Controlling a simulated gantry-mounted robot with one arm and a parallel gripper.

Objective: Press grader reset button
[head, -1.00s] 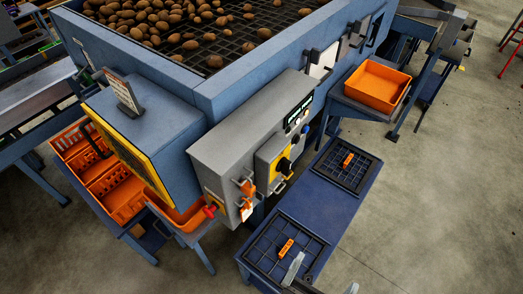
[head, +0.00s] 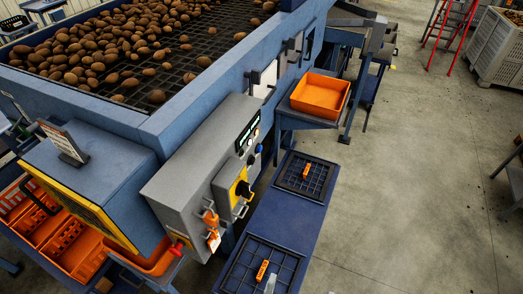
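The grader's grey control box (head: 190,165) is fixed to the side of the blue machine. Its front has a lit green display (head: 247,131), small round lights or buttons and a blue knob-like button (head: 258,148). Labels are too small to read, so I cannot tell which one is reset. Below are a black rotary switch on a yellow plate (head: 242,188), orange lock-like tags (head: 210,218) and a red button (head: 177,248) at the low end. A grey finger tip of my gripper (head: 270,285) shows at the bottom edge, apart from the box; the rest is out of frame.
A long blue bench (head: 287,213) stands before the box, with two black grid trays holding small orange items. An orange bin (head: 320,96) sits on a stand beyond. Potatoes (head: 90,60) lie on the machine's grid. The concrete floor (head: 400,200) at right is clear.

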